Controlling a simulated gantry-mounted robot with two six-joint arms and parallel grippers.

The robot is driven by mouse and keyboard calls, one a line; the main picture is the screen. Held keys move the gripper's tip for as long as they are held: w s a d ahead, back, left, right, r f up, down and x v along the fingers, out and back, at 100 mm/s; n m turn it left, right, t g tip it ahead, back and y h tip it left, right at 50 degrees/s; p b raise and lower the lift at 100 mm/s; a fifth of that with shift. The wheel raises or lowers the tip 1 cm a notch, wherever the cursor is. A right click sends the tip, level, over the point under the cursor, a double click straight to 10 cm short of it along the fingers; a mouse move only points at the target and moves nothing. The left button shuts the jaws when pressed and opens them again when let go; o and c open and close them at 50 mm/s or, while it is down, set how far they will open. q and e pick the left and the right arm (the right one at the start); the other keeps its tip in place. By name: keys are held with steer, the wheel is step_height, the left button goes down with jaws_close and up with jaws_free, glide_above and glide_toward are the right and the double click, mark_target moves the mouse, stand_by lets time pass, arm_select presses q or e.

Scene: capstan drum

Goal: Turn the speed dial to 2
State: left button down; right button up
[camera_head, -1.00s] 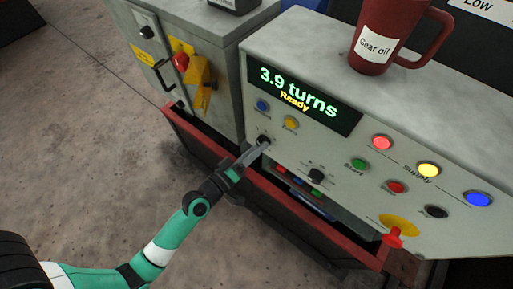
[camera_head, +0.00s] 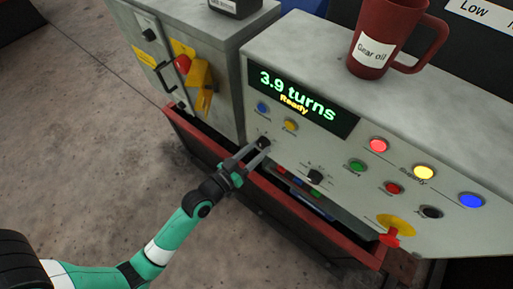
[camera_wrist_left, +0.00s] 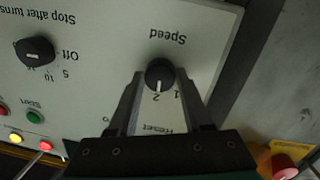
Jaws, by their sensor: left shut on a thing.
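The speed dial (camera_head: 263,142) is a small black knob at the left end of the grey control panel. In the left wrist view the dial (camera_wrist_left: 159,72) appears upside down under the word "Speed". Its white mark points at the "2", with the "1" just to the right. My left gripper (camera_head: 260,149) is shut on the dial, one finger on each side. Its fingers also show in the left wrist view (camera_wrist_left: 160,78). My right gripper is out of view.
The stop-after-turns knob (camera_head: 315,177) is to the right, near the green start button (camera_head: 357,166). The display (camera_head: 303,102) reads "3.9 turns Ready". A red gear oil mug (camera_head: 375,40) stands on top. A red emergency-style button (camera_head: 391,236) sits at the lower right.

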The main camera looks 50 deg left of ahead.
arm_select(q)
steer(key=shift+m, duration=0.4)
steer(key=shift+c, duration=1.7)
jaws_free()
steer(key=shift+s, duration=0.1)
steer(key=s+d+b, duration=0.1)
steer(key=s+b, duration=0.1)
steer(key=s, duration=0.9)
steer(key=shift+s+d+r, duration=0.2)
steer(key=shift+r, duration=0.25)
